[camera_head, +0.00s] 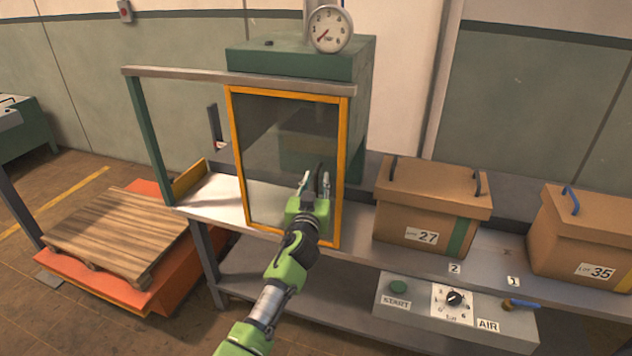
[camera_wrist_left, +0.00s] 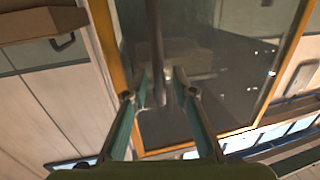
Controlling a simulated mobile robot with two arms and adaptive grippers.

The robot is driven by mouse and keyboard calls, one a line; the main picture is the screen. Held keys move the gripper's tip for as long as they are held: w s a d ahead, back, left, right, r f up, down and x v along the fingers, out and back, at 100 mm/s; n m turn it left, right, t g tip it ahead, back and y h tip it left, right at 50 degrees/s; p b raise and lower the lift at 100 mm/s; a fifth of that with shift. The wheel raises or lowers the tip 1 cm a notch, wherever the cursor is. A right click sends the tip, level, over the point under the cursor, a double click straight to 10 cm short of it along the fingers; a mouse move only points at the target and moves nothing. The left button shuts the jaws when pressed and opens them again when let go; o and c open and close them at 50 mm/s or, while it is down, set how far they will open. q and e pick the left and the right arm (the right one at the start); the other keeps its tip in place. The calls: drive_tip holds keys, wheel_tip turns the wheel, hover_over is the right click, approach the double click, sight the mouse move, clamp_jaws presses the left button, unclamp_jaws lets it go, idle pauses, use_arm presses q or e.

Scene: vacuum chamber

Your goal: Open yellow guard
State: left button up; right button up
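The yellow guard (camera_head: 237,150) is an upright orange-yellow frame around a dark see-through panel, at the front of the green machine; it looks closed. In the wrist view its frame (camera_wrist_left: 107,45) runs along the left side. A dark bar handle (camera_wrist_left: 156,40) stands at the panel. My left gripper (camera_head: 315,180) is in front of the guard's lower right part. In the wrist view its fingers (camera_wrist_left: 160,85) are apart, with the bar between them and gaps at both sides. Whether they touch the bar cannot be told. My right gripper is not in view.
Lidded boxes marked 27 (camera_head: 425,205) and 35 (camera_head: 585,240) stand on the bench right of the guard. A control panel (camera_head: 440,305) with START button, dial and AIR valve sits below. A pallet (camera_head: 120,235) on an orange lift (camera_head: 170,280) is at left. A gauge (camera_head: 330,29) is on top.

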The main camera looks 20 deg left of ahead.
sight(255, 160)
use_arm(q)
drive_tip(key=shift+c, duration=0.4)
clamp_jaws()
drive_tip(key=shift+a+r, duration=0.1)
drive_tip(key=shift+a, duration=0.45)
drive_tip(key=a, duration=0.6)
drive_tip(key=a+p, duration=0.1)
drive_tip(key=a, duration=0.5)
drive_tip(key=a+p, duration=0.1)
drive_tip(key=a, duration=0.5)
drive_tip(key=shift+w+a, duration=0.2)
drive_tip(key=shift+w, duration=0.1)
drive_tip(key=a+b, duration=0.3)
drive_tip(key=a, duration=1.2)
drive_tip(key=shift+w+a, duration=0.25)
